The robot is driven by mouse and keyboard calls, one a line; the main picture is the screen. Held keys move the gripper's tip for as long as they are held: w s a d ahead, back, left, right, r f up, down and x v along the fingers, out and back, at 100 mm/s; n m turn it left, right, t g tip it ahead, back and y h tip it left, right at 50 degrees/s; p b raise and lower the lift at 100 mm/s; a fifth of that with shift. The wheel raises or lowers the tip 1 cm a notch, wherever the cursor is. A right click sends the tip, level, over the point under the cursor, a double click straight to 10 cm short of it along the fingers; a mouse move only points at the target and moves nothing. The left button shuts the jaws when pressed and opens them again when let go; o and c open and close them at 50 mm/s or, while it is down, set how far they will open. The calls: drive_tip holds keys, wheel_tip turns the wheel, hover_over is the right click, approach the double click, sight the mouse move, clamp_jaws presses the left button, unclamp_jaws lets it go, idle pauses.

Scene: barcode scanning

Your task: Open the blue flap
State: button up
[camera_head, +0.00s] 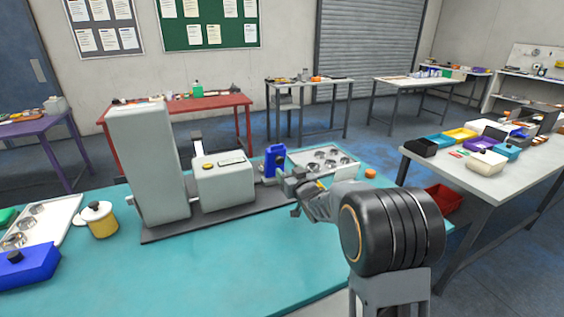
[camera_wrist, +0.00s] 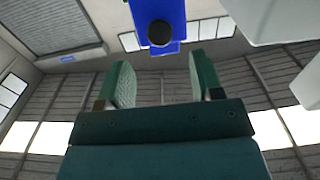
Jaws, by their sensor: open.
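The blue flap (camera_head: 275,158) stands at the right end of the grey machine (camera_head: 222,184) on the teal table. In the wrist view the blue flap (camera_wrist: 175,12) shows at the top, with a dark round knob (camera_wrist: 159,33) on it. In the wrist view my gripper (camera_wrist: 161,80) is open and empty. Its two green-padded fingers point towards the blue flap, with the knob roughly centred between them but apart from them.
A tall grey column (camera_head: 147,160) rises left of the machine on a dark base plate (camera_head: 165,230). A white tray with round cups (camera_head: 347,160) lies behind my gripper. A yellow pot (camera_head: 103,226) and blue box (camera_head: 30,268) sit at left. The table's front middle is clear.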

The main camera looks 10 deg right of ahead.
sight(280, 162)
drive_tip(key=w, duration=0.3)
drive_tip(key=w+a+p, duration=0.1)
drive_tip(key=w, duration=0.3)
drive_tip(key=shift+w+a, duration=0.1)
drive_tip(key=shift+a, duration=0.1)
clamp_jaws()
idle(0.4)
